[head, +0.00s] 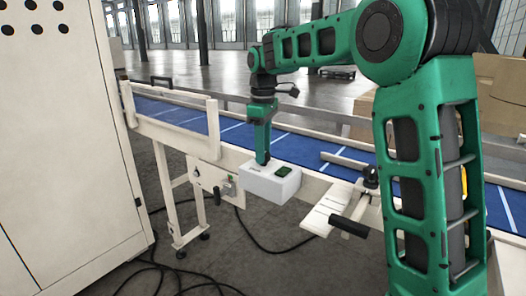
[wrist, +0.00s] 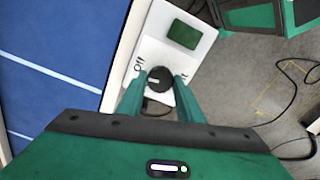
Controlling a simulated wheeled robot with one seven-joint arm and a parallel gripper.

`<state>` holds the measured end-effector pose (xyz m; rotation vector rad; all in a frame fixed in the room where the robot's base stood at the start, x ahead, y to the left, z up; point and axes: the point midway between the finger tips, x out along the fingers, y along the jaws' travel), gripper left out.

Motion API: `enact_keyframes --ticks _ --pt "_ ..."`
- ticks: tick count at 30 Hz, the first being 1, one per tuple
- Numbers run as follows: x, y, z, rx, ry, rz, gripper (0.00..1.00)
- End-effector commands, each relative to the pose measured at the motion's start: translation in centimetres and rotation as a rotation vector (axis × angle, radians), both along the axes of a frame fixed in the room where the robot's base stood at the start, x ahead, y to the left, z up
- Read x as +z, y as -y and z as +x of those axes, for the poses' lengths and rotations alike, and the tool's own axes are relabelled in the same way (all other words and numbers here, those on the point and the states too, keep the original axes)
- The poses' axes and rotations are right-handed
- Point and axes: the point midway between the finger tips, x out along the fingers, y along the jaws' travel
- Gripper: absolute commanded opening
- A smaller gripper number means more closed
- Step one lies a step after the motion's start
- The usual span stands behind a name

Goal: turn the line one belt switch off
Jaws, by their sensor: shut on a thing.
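The belt switch is a black round knob (wrist: 159,79) on a white control box (wrist: 152,51) in the wrist view. Its pale pointer line lies roughly level across the picture. An "Off" label shows at the knob's upper left; another label at the right is mostly hidden by a finger. My gripper (wrist: 158,92) has its green fingers on either side of the knob and is shut on it. In the head view my gripper (head: 262,161) points straight down onto the top of the white box (head: 270,186), and hides the knob there.
A dark green panel (head: 283,171) sits on the box top beside my gripper. The blue conveyor belt (head: 235,131) runs behind the box. A white cabinet (head: 65,130) stands at the left. A white plate with a black handle (head: 348,226) juts out at the right. Black cables lie on the floor.

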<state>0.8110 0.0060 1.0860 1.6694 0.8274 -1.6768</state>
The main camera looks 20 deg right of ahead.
Motion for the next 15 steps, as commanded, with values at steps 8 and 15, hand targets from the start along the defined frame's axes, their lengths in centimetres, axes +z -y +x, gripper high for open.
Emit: enact_keyframes --ticks 8,15 --pt "0.36 0.22 0.42 -0.192 0.017 0.001 0.1" --pt "0.34 0.24 0.42 -0.281 0.016 0.002 0.1"
